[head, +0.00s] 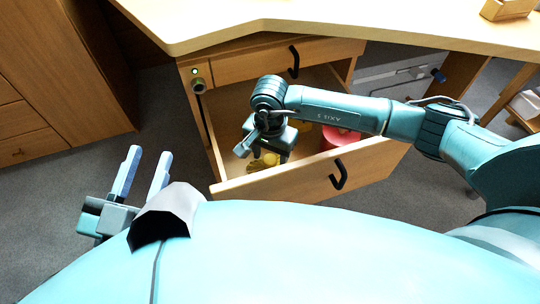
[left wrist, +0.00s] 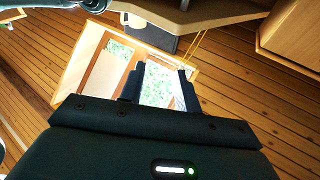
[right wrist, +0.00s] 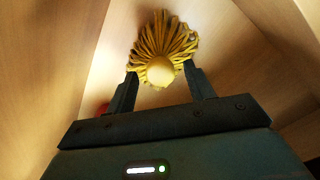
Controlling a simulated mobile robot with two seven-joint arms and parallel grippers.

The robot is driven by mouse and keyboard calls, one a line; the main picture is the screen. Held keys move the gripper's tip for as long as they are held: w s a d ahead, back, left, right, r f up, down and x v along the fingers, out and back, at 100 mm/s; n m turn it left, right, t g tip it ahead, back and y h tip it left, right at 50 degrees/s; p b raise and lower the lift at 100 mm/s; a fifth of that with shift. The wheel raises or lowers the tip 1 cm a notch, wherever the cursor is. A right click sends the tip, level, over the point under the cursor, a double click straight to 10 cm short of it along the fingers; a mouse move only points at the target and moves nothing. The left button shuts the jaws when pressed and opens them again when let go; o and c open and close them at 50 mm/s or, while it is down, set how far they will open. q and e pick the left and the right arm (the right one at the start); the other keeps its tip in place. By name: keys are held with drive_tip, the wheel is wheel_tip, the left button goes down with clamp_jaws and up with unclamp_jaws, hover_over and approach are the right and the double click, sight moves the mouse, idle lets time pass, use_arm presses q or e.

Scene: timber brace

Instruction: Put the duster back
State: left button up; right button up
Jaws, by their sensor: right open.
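The duster has a fan of yellow strands and a round yellow knob. In the right wrist view the duster (right wrist: 163,45) lies in the wooden drawer, its knob between and just beyond the fingertips. My right gripper (right wrist: 160,85) is open, reaching down into the drawer. In the head view the arm partly hides the yellow duster (head: 264,161) below the right gripper (head: 262,150). The open drawer (head: 290,187) is pulled out from the desk. My left gripper (head: 146,165) is open and empty, left of the drawer; it also shows in the left wrist view (left wrist: 160,75).
A red round object (head: 340,138) sits in the drawer, right of the duster. The desk top (head: 400,25) overhangs the drawer's back. A wooden cabinet (head: 50,70) stands at the left. Grey floor lies free between cabinet and drawer.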

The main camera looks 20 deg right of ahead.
use_arm(q)
drive_tip(key=f+y+p, duration=0.1)
drive_tip(key=p, duration=0.1)
drive_tip(key=shift+a+m+p, duration=0.3)
drive_tip(key=shift+a+p, duration=0.05)
drive_tip(key=shift+a, duration=0.05)
use_arm(e)
wheel_tip(320, 180, up, 10)
drive_tip(key=shift+r, duration=0.25)
